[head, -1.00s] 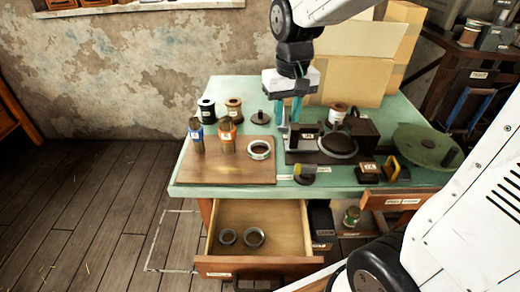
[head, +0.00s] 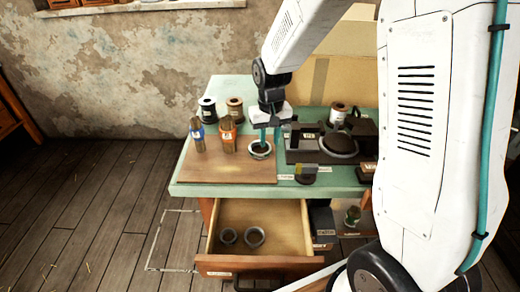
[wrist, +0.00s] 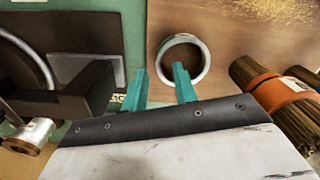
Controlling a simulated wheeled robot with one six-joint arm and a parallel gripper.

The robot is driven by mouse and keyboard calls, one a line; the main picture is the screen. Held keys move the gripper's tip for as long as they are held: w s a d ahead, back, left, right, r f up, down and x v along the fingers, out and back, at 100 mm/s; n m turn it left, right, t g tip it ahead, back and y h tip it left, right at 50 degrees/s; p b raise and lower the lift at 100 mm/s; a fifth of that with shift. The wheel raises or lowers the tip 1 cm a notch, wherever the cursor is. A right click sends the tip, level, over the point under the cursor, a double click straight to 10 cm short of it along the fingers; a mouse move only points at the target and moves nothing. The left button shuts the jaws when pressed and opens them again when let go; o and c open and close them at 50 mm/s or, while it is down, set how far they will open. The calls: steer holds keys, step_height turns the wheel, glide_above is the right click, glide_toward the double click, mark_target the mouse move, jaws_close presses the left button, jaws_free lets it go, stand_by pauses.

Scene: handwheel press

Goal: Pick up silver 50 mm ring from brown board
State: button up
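The silver ring (head: 257,156) lies flat on the brown board (head: 222,172), near its right edge. In the wrist view the ring (wrist: 206,62) is just ahead of my gripper (wrist: 159,70). The gripper is open and empty, with its teal fingers apart. One finger appears over the ring's opening and the other outside its left wall. In the head view my gripper (head: 268,139) is right above the ring and covers part of it. I cannot tell whether the fingers touch the ring or how deep they reach.
Two orange- and blue-banded brown tools (head: 228,136) (head: 197,136) stand left of the ring; the orange one is close. A dark press base (head: 303,156) is to the right. An open drawer (head: 275,213) below holds two grey rings. The board's front left is clear.

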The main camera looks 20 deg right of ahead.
steer(key=shift+f, duration=0.8)
jaws_close()
steer(key=shift+r, duration=0.1)
